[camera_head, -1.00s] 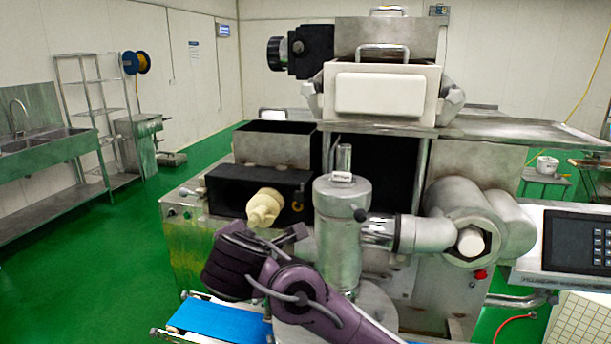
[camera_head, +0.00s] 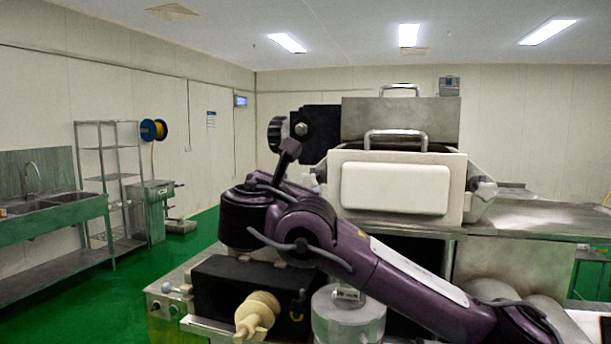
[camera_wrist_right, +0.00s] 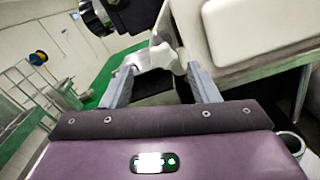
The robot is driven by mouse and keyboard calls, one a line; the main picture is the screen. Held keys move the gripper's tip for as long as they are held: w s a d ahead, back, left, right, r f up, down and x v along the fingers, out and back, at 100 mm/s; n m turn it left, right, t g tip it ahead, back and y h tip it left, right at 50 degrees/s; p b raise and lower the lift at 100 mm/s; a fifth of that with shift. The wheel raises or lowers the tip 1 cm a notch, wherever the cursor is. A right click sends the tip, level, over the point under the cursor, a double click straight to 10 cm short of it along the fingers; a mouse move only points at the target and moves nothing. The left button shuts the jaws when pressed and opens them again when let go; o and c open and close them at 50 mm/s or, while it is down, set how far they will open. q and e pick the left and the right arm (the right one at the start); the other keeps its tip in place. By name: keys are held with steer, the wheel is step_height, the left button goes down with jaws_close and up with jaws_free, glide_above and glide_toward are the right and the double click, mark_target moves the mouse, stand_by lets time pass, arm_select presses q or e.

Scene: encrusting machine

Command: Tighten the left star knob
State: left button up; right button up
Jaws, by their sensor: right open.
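The left star knob (camera_wrist_right: 155,57) is a pale grey lobed knob on the left side of the hopper housing (camera_head: 395,188). In the right wrist view it lies ahead, between and just beyond the fingertips of my right gripper (camera_wrist_right: 160,72). The fingers are apart, with nothing held between them. The matching right star knob (camera_head: 482,193) shows on the other side. My left gripper is out of view.
A black motor box (camera_head: 320,132) with a round black end stands behind and above the gripper. A cream nozzle (camera_head: 256,314) and a steel cylinder (camera_head: 348,320) are below my right arm. A steel table (camera_head: 545,218) is at right. Open green floor lies left.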

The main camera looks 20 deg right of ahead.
mark_target(308, 183)
steer(key=shift+w+d+r+p, duration=0.3)
steer(key=shift+w+d, duration=0.2)
steer(key=shift+w, duration=0.1)
steer(key=w+d, duration=0.1)
steer(key=w+d+p, duration=0.1)
steer(key=shift+w+f, duration=0.3)
steer(key=shift+f, duration=0.1)
steer(key=shift+w+d+f, duration=0.15)
steer(key=shift+w, duration=0.25)
steer(key=shift+s, duration=0.1)
steer(key=c, duration=1)
steer(key=shift+f+m+b, duration=0.2)
steer(key=shift+m+b, duration=0.2)
steer(key=shift+b, duration=0.4)
steer(key=m+b, duration=0.9)
steer(key=b, duration=0.2)
steer(key=shift+b, duration=0.35)
steer(key=m+b, duration=0.2)
steer(key=m, duration=0.1)
steer(key=shift+m, duration=0.3)
arm_select(q)
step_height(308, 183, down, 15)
steer(key=b, duration=0.2)
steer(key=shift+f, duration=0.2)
arm_select(e)
steer(key=shift+r+m, duration=0.1)
steer(key=shift+m, duration=1.7)
arm_select(q)
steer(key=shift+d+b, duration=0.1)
steer(key=shift+b, duration=0.2)
